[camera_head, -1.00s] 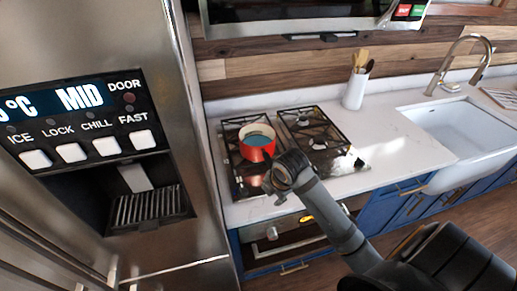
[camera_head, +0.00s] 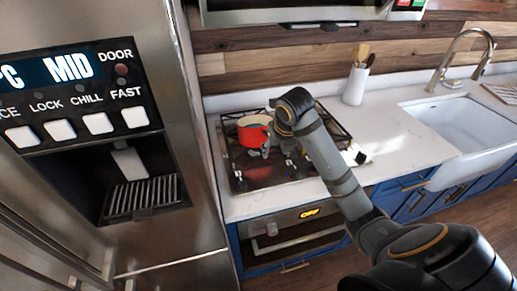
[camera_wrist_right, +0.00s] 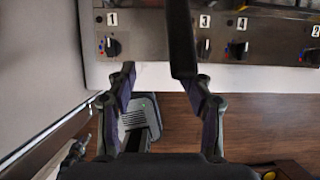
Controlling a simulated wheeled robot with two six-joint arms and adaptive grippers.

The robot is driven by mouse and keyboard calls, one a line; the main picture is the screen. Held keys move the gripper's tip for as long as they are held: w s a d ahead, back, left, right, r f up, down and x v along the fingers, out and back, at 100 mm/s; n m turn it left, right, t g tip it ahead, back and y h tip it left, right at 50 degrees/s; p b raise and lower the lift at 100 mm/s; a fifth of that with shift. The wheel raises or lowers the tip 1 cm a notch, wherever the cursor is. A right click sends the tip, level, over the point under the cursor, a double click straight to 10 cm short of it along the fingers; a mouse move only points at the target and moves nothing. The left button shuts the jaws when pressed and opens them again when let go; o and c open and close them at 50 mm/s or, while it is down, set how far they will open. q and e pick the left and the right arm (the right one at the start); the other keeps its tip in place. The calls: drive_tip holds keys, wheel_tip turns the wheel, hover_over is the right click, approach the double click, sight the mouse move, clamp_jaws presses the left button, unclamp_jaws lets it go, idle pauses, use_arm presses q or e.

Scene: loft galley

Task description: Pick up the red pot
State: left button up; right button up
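The red pot (camera_head: 256,134) has a pale rim and is over the left side of the black stovetop (camera_head: 248,180). It looks tilted, its rim leaning away from me; whether its base touches the burner cannot be told. My right gripper (camera_head: 266,148) is at the pot's near side in the head view. In the right wrist view its fingers (camera_wrist_right: 157,78) are spread, with a gap between them. A long dark bar, probably the pot handle (camera_wrist_right: 180,35), comes down from the top beside the right-hand finger. The pot's body is outside that view. My left gripper is not in view.
The steel fridge (camera_head: 185,215) stands close on the left. White counter (camera_head: 395,145) and a sink (camera_head: 455,128) lie to the right. Stove knobs (camera_wrist_right: 237,50) line the front.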

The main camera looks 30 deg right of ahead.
drive_tip(key=b+x, duration=0.1)
drive_tip(key=x, duration=0.6)
drive_tip(key=shift+a+f, duration=0.25)
drive_tip(key=shift+w+d+f, duration=0.1)
drive_tip(key=shift+w+f, duration=0.15)
drive_tip(key=shift+w, duration=0.2)
drive_tip(key=shift+s+r, duration=0.25)
drive_tip(key=shift+s, duration=0.05)
drive_tip(key=shift+c, duration=1.3)
drive_tip(key=shift+s+r, duration=0.15)
drive_tip(key=shift+s, duration=0.15)
drive_tip(key=shift+c, duration=1.3)
drive_tip(key=shift+s, duration=0.1)
drive_tip(key=shift+c, duration=2.3)
clamp_jaws()
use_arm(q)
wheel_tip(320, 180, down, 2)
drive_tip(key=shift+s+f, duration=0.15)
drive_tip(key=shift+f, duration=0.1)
